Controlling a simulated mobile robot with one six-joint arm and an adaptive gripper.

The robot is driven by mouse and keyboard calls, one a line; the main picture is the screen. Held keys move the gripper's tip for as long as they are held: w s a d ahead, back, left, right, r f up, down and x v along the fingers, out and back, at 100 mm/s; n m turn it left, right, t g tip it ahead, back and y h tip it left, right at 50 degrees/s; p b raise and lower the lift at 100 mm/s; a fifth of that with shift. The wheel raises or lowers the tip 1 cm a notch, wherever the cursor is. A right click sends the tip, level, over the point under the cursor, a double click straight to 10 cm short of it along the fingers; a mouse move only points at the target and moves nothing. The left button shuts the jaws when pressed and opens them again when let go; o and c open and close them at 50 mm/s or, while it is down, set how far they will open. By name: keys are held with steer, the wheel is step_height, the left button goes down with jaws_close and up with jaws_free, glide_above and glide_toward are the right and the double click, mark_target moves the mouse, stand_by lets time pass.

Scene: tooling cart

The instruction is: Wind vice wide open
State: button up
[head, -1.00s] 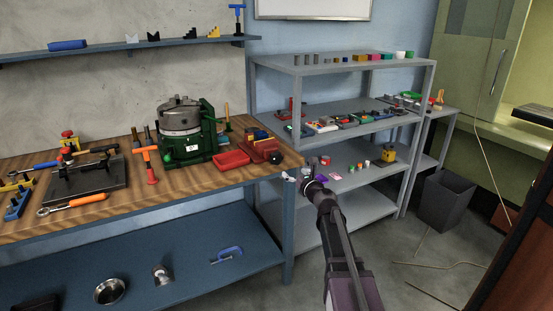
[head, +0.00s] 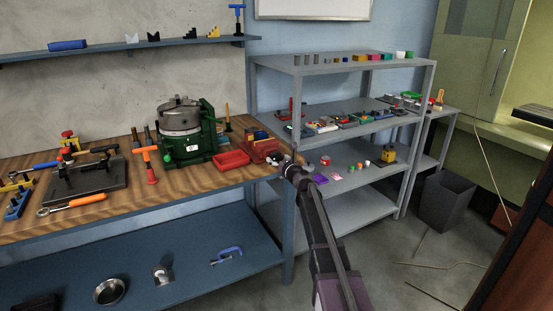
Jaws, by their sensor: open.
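A small red block-like body at the right end of the wooden bench appears to be the vice (head: 264,150). Its jaw gap is too small to make out. Its right end, towards the bench corner, is partly hidden by my gripper (head: 286,161). My gripper is at the bench's right corner, right beside that end. Its fingers are small and dark here, and I see nothing held in them. I cannot tell whether they touch the vice.
A red tray (head: 232,159) and a green machine with a round grey chuck (head: 180,125) stand left of the vice. A T-handled orange tool (head: 148,160) stands further left. A grey shelf unit (head: 330,137) with several small parts is behind my arm on the right.

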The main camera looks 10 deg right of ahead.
steer(key=shift+w+a, duration=0.15)
steer(key=shift+w, duration=0.3)
steer(key=c, duration=1)
steer(key=shift+n, duration=0.4)
